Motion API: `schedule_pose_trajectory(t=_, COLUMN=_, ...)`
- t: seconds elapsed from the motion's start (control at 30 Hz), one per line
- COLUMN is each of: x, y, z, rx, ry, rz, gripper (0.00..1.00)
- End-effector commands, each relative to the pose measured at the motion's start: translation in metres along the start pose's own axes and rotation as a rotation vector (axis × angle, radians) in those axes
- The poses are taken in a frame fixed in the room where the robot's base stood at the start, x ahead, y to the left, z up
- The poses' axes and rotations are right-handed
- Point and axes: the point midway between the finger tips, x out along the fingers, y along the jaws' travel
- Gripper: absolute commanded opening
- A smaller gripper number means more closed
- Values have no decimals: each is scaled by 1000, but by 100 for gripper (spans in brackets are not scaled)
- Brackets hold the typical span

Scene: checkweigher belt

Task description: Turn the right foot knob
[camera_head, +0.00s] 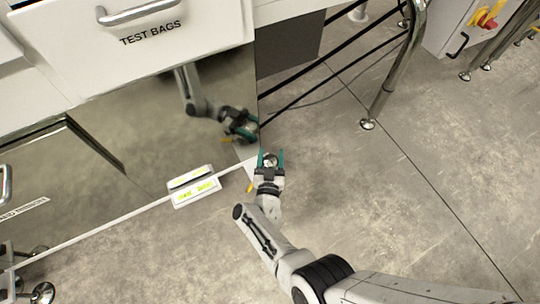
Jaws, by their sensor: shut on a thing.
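My gripper (269,157) is low beside the bottom right corner of the mirror-like cabinet, its teal fingers on either side of a small shiny round foot knob (269,161). The fingers are shut on the knob, which is mostly hidden between them. Whether the knob has turned cannot be told. The reflective cabinet panel (150,130) shows a mirror image of my arm and gripper.
A white box with a yellow-green display (196,193) sits at the cabinet's lower edge, left of my gripper. A "TEST BAGS" drawer (150,35) is above. A metal table leg (392,75) stands upper right. Bare concrete floor (420,200) lies to the right.

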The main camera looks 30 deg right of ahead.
Motion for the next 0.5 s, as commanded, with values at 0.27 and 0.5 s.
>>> schedule_pose_trajectory(t=0.27, x=0, y=2, z=1, rx=0, ry=0, rz=90, gripper=27)
schedule_pose_trajectory(t=0.5, x=0, y=2, z=1, rx=0, ry=-1, rz=107, gripper=27)
